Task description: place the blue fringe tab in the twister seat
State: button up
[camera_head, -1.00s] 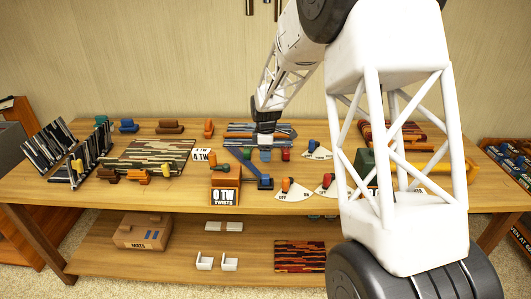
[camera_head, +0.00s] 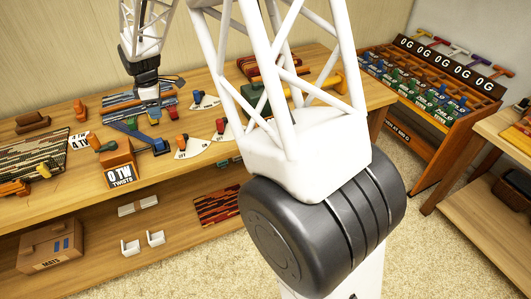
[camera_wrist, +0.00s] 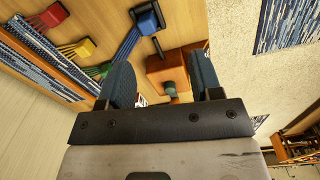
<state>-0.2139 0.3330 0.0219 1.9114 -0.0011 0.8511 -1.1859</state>
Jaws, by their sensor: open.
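The blue fringe tab (camera_head: 161,146) is a small block at the end of blue strands drawn out from the striped loom mat (camera_head: 122,108). It also shows at the top of the wrist view (camera_wrist: 146,19). It appears to lie at or in a dark holder with a small lever, which looks like the twister seat; whether it is fully seated I cannot tell. My gripper (camera_head: 150,110) is above the mat's fringe edge, apart from the blue tab. In the wrist view its two dark blue fingers (camera_wrist: 160,62) are spread, with nothing held between them.
Red (camera_wrist: 52,15), yellow (camera_wrist: 84,47) and green (camera_wrist: 99,72) fringe tabs line the mat edge. A brown box (camera_head: 118,166) reading "0 TW TWISTS" stands near the front edge, with a green knob (camera_wrist: 171,88). Knobs on white dials stand to the right.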

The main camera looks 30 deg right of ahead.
jog(key=s+d+r+m+t, duration=0.1)
jog(key=s+d+r+m, duration=0.45)
jog(key=s, duration=0.55)
jog(key=s+d+r+m, duration=0.3)
jog(key=s+d+r, duration=0.4)
jog(key=s, duration=0.5)
jog(key=s+d+m, duration=0.2)
jog(key=s+m, duration=0.2)
jog(key=s, duration=0.8)
jog(key=s+d+r+m+t, duration=0.1)
jog(key=s+d+m, duration=0.1)
jog(key=s, duration=1)
jog(key=shift+s+d+m, duration=0.3)
jog(key=shift+m, duration=0.55)
jog(key=shift+w, duration=0.1)
jog(key=shift+c, duration=0.2)
